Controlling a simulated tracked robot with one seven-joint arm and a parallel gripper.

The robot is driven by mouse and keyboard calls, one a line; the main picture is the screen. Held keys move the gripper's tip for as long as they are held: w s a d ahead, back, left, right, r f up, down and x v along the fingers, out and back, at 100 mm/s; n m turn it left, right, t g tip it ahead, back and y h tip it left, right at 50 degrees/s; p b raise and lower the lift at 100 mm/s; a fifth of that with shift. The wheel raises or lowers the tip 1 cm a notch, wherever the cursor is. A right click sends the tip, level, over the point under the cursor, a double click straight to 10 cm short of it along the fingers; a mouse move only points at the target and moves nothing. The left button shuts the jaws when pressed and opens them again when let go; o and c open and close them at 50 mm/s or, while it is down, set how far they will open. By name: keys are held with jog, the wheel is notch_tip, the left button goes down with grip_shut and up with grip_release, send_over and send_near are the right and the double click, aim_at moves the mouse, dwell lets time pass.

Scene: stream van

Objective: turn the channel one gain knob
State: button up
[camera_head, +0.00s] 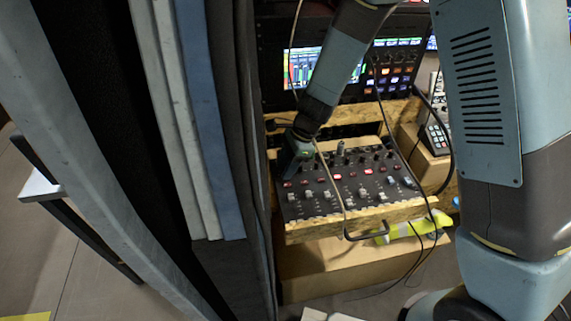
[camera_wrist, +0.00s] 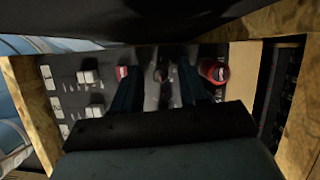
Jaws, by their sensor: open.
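The mixer (camera_head: 345,185) is a dark panel with several knobs, lit buttons and pale sliders. My gripper (camera_head: 288,172) points down over its left end in the head view. In the wrist view my open gripper (camera_wrist: 158,88) has one dark finger on each side of a small dark round knob (camera_wrist: 160,75). This knob is between the fingers, with space showing beside it; I cannot read a label to tell if it is channel one gain. A red knob (camera_wrist: 215,70) is just right of the right finger. A red button (camera_wrist: 122,72) is partly behind the left finger.
The mixer sits in a wooden drawer (camera_head: 365,219) with a dark handle. Hanging grey and blue panels (camera_head: 205,110) stand close on the left. A lit screen (camera_head: 303,68) is behind. A pale cable crosses the mixer's front. Dark cables hang on the right.

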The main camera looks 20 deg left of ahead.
grip_shut()
jog(key=shift+a, duration=0.1)
jog(key=shift+n, duration=0.3)
jog(key=n, duration=0.2)
jog(key=n+g+h, duration=0.1)
jog(key=n, duration=0.1)
jog(key=shift+w+n+h, duration=0.15)
jog(key=shift+n+h, duration=0.15)
jog(key=n, duration=0.2)
jog(key=n+h, duration=0.1)
jog(key=n, duration=0.1)
jog(key=shift+a+g+h, duration=0.2)
jog(key=shift+g+h, duration=0.1)
jog(key=shift+g, duration=0.1)
jog(key=n+h, duration=0.1)
jog(key=n, duration=0.2)
jog(key=n+h, duration=0.1)
jog(key=n, duration=0.1)
jog(key=shift+a+n, duration=0.15)
jog(key=shift+n, duration=0.25)
jog(key=shift+a+n+t+h, duration=0.1)
jog(key=shift+n+t+h, duration=0.25)
jog(key=shift+n, duration=0.8)
jog(key=shift+n+t+h, duration=0.25)
jog(key=shift+n+h, duration=0.2)
jog(key=shift+n, duration=0.7)
